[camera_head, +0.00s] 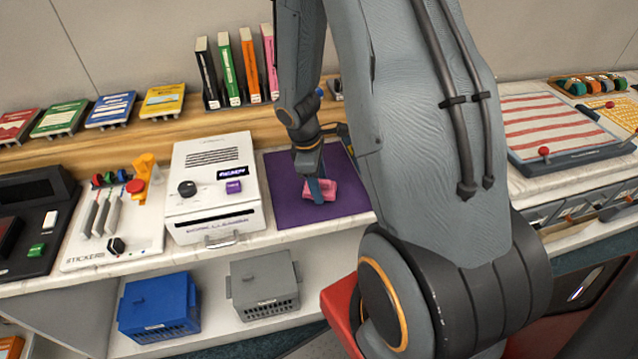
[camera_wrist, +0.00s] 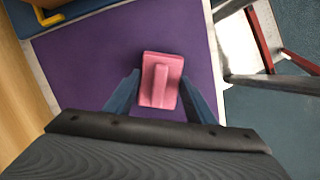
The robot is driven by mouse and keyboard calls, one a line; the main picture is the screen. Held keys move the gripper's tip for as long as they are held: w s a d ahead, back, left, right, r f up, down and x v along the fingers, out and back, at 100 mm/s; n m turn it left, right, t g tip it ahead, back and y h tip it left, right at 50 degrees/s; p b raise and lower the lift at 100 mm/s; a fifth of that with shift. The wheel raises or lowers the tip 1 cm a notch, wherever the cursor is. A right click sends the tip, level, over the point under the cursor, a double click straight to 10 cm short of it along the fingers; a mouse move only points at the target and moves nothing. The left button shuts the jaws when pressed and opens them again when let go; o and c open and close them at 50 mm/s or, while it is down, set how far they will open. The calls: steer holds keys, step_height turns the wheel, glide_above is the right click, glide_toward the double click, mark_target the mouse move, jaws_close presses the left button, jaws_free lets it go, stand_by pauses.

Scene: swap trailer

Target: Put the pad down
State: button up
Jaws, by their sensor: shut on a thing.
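A pink pad (camera_head: 325,190) with a raised ridge along its top is at the purple mat (camera_head: 284,204) on the counter. My gripper (camera_head: 319,186) points down over the mat, with its blue fingers at the pad. In the wrist view the pad (camera_wrist: 173,65) lies between the two blue fingers of my gripper (camera_wrist: 160,80), which are shut on it. The purple mat (camera_wrist: 75,65) fills the view around and below it. I cannot tell whether the pad touches the mat or is slightly above it.
A white box machine (camera_head: 213,165) stands just left of the mat. Several upright books (camera_head: 229,70) stand on the wooden ledge behind. A blue crate (camera_head: 158,308) and a grey crate (camera_head: 264,284) sit on the shelf below. The mat around the pad is clear.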

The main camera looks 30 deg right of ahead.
steer(key=shift+f, duration=0.35)
steer(key=o, duration=1.4)
steer(key=shift+s, duration=0.1)
steer(key=shift+s+f, duration=0.1)
